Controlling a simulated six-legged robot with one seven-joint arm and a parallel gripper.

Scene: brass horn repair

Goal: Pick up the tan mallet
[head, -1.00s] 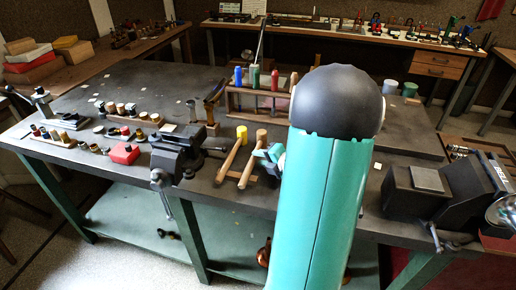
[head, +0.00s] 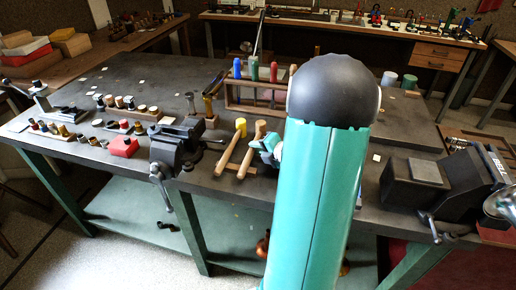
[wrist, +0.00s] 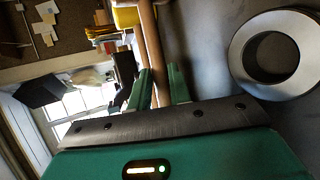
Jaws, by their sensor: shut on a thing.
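The tan mallet has a light brown head (head: 260,128) and a slim wooden handle that slants down to the left in the head view. Its handle also shows in the wrist view (wrist: 150,50), running up between my fingers. My gripper (wrist: 161,85) is shut on this handle, with one green finger on each side. In the head view my gripper (head: 267,147) shows as a small teal shape against the mallet, partly hidden by my arm. I cannot tell whether the mallet is clear of its support.
A yellow-headed mallet (head: 240,125) lies close on the left. A dark vise (head: 178,145) stands further left, and a wooden tool rack (head: 236,104) behind. A metal ring (wrist: 275,55) shows right of my fingers.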

